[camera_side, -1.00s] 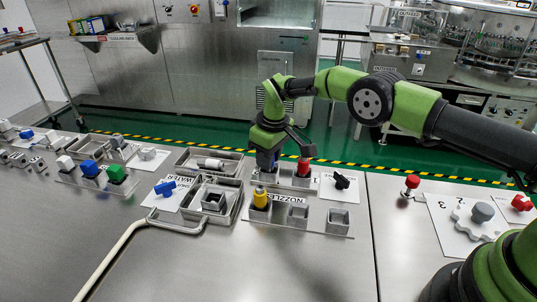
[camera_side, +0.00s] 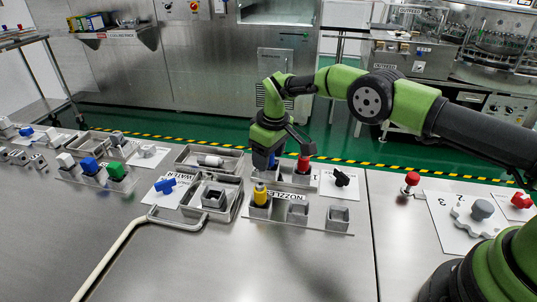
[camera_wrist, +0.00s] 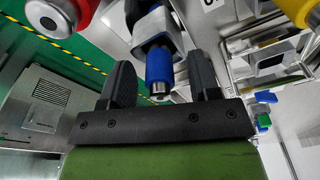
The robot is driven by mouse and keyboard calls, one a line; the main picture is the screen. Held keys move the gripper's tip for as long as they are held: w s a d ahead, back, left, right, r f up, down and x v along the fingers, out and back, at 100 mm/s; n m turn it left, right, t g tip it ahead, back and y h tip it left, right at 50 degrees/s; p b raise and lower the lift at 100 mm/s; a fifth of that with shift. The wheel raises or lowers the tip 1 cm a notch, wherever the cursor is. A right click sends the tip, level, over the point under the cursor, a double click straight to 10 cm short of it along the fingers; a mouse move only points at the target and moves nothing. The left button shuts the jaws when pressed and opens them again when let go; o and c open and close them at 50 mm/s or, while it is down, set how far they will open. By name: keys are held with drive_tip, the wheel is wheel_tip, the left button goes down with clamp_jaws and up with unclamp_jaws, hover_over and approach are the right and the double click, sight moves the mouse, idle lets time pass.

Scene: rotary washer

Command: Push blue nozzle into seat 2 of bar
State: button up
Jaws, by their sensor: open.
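In the wrist view the blue nozzle (camera_wrist: 159,66) lies between the two fingers of my gripper (camera_wrist: 161,60), with a gap on each side. Its far end goes into a grey square seat (camera_wrist: 150,22); how deep, I cannot tell. In the side view my gripper (camera_side: 272,158) is over the back row, just left of a red nozzle (camera_side: 303,164) that stands in a seat by a label "1". The blue nozzle is mostly hidden there by my gripper.
In front is a rack (camera_side: 320,229) labelled NOZZLES, with a yellow nozzle (camera_side: 260,194) in its left seat and two empty seats. A tray with a grey block (camera_side: 213,196) is to the left. A black knob (camera_side: 342,179) stands to the right. The steel table in front is clear.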

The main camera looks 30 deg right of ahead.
drive_tip(key=r, duration=0.6)
drive_tip(key=s+r, duration=0.1)
drive_tip(key=r, duration=0.2)
drive_tip(key=shift+d+r, duration=0.2)
drive_tip(key=shift+r, duration=0.2)
drive_tip(key=s+d+r+m+t+y, duration=0.1)
drive_tip(key=s+d+r+m, duration=0.1)
drive_tip(key=s+r, duration=0.55)
drive_tip(key=s+d+r+m+t, duration=0.15)
drive_tip(key=s+r, duration=0.25)
drive_tip(key=r, duration=0.7)
drive_tip(key=s+d+m+t, duration=0.1)
drive_tip(key=s+m+t, duration=0.2)
drive_tip(key=s, duration=1.7)
drive_tip(key=shift+f+m, duration=0.4)
drive_tip(key=shift+m, duration=0.65)
drive_tip(key=shift+d+t, duration=0.1)
drive_tip(key=shift+t, duration=0.15)
